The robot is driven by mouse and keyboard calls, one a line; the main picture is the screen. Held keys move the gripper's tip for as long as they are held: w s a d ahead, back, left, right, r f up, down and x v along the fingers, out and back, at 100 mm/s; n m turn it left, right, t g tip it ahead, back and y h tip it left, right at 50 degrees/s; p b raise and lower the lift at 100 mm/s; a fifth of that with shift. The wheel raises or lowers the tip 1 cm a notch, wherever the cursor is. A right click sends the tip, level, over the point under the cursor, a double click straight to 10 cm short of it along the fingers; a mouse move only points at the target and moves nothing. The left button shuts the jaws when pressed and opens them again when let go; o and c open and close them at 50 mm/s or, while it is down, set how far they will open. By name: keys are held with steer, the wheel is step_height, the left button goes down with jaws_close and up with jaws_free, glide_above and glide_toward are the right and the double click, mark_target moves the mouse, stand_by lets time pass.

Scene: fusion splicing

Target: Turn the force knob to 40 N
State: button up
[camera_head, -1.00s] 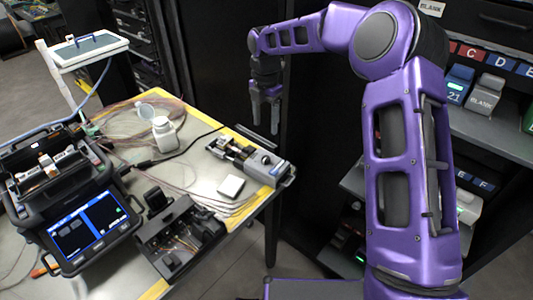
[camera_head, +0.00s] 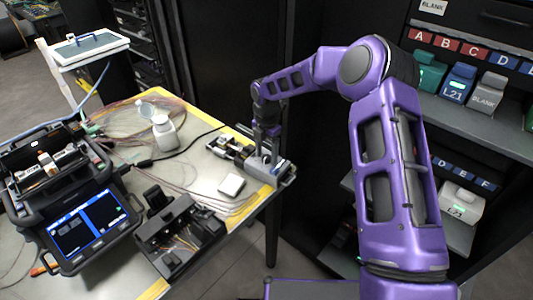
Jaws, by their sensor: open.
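The grey device (camera_head: 257,169) at the table's right edge has a low body with a black mechanism on its left part. The force knob cannot be made out clearly; my gripper covers the top of this device. My gripper (camera_head: 266,160) points down with its fingers open, right at the device's upper face. Whether the fingers touch the device or stand around a knob cannot be told at this size. No scale or 40 N mark is readable.
A fusion splicer with a lit screen (camera_head: 88,228) stands at the left. Loose fibres (camera_head: 185,182) cross the table. A shelf with labelled boxes (camera_head: 458,84) is at the right.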

jaws_close()
